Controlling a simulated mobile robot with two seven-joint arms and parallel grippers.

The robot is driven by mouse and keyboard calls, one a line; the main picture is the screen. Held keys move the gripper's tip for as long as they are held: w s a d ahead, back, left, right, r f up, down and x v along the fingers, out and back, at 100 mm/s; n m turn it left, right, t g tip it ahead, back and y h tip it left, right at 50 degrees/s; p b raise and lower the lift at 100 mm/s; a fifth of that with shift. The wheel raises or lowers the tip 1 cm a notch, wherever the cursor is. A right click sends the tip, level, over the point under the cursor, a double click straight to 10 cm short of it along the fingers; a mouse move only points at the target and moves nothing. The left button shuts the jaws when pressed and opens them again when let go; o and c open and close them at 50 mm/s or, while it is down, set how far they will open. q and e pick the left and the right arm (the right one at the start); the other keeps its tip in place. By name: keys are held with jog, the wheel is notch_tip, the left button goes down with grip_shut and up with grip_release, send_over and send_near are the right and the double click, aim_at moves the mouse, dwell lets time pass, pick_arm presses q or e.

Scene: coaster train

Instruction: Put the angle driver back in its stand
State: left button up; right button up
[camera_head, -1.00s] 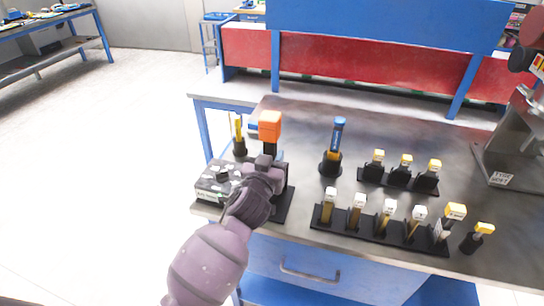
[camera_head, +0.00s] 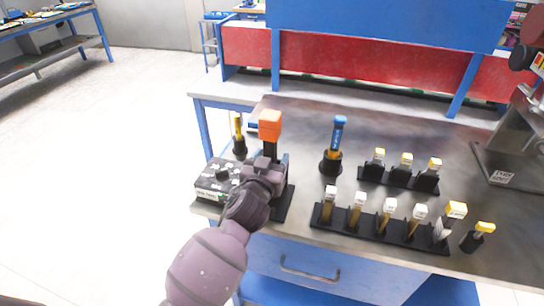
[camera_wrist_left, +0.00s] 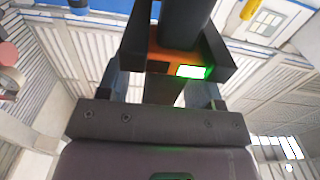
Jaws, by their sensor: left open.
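A tool with an orange head and dark shaft, which I take for the angle driver (camera_head: 270,124), stands upright at the left end of the workbench. A black base plate (camera_head: 284,204), apparently its stand, shows below it. My left gripper (camera_head: 268,166) is at the tool's lower shaft and hides its foot, so I cannot tell how it is seated. In the left wrist view the open left gripper (camera_wrist_left: 178,62) has its fingers on either side of the tool's dark body (camera_wrist_left: 181,22), which has an orange part and a lit green-white patch. My right gripper is not in view.
A grey box (camera_head: 212,182) sits left of the gripper, with a small yellow-handled tool (camera_head: 238,132) behind it. A blue-topped tool (camera_head: 338,142) stands to the right. Racks of yellow- and white-topped tools (camera_head: 378,232) fill the front right. Bare bench (camera_head: 300,120) lies behind.

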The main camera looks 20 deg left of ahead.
pick_arm(q)
jog(key=s, duration=1)
jog(key=shift+a+r+b, duration=0.15)
jog(key=shift+b, duration=0.15)
jog(key=s+a+f+g, duration=0.3)
jog(key=s+a+f, duration=0.3)
jog(key=f, duration=0.5)
jog(key=s+a+f+g, duration=0.3)
jog(key=s+a+f, duration=0.4)
jog(key=s+f, duration=0.4)
jog(key=shift+f+m+y, duration=0.3)
jog(key=shift+f+y, duration=0.1)
jog(key=shift+f, duration=0.1)
